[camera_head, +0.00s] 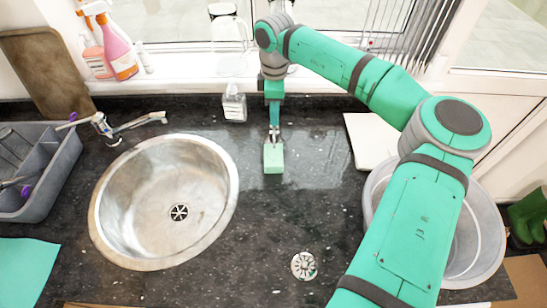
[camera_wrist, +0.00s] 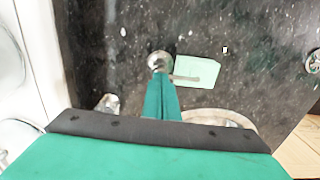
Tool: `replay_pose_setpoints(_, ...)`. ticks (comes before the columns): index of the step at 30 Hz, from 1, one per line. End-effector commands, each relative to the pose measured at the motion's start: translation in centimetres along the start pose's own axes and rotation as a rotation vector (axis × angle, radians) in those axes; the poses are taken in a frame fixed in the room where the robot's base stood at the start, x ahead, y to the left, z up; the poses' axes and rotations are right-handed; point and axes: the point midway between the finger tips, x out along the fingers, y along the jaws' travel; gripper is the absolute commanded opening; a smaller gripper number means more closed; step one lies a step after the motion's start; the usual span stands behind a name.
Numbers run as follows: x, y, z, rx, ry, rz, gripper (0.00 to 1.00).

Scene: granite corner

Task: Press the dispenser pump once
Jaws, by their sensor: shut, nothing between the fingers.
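The dispenser pump (camera_head: 274,134) is a small silver fitting on the dark granite counter, behind a pale green block (camera_head: 273,158). In the wrist view its round metal head (camera_wrist: 159,60) shows, with a thin spout (camera_wrist: 186,78) reaching over the green block (camera_wrist: 205,70). My gripper (camera_head: 273,122) points down right above the pump and partly hides it. In the wrist view its teal fingers (camera_wrist: 161,78) are shut and empty, with the tips overlapping the near edge of the head. I cannot tell whether they touch it.
A steel sink (camera_head: 165,200) with a tap (camera_head: 125,125) lies to the left. A clear bottle (camera_head: 234,104) stands at the back, left of my gripper. A cutting board (camera_head: 372,140) and a grey basin (camera_head: 480,230) are to the right. The counter in front is mostly clear.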

Motion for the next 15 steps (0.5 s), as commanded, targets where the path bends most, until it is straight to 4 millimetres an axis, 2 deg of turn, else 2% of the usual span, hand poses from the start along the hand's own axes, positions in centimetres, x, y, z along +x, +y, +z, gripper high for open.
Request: replay_pose_setpoints(15, 1.6, 0.0, 0.0, 0.000, 0.000, 0.001, 0.00)
